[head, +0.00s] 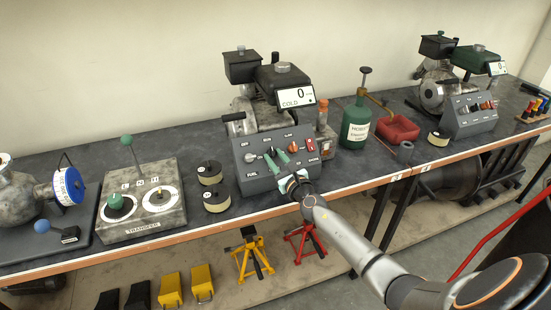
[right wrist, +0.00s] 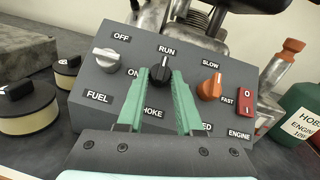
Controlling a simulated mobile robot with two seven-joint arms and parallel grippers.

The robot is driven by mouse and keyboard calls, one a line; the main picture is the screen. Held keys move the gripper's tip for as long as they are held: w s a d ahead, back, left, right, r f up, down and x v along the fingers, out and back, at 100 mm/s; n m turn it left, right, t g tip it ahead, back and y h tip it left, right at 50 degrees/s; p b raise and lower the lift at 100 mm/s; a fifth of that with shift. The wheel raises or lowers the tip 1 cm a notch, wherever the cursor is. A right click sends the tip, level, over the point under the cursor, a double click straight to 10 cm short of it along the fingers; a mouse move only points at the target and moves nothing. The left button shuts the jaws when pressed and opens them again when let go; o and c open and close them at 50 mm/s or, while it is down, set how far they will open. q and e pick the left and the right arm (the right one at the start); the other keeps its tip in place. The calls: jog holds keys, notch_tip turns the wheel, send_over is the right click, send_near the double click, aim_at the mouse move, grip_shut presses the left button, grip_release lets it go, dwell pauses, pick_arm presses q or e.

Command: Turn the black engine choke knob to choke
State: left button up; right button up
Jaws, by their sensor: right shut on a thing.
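The grey engine control panel (head: 262,186) stands on the bench in the middle of the head view, and it fills much of the right wrist view (right wrist: 88,125). The black choke knob (right wrist: 160,72) sits at its middle between the RUN label above and the CHOKE label below. Its pointer is up towards RUN. My right gripper (right wrist: 161,80) is shut on the knob, one green finger on each side. In the head view the right gripper (head: 275,157) reaches the panel from the front. The fingers partly hide the CHOKE label. My left gripper is not in view.
The silver fuel knob (right wrist: 108,58) is left of the black knob; the orange throttle knob (right wrist: 209,86) and red switch (right wrist: 246,100) are right. Round tins (head: 217,200) stand left of the panel. A green bottle (head: 356,124) stands right of the engine.

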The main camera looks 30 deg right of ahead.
grip_shut()
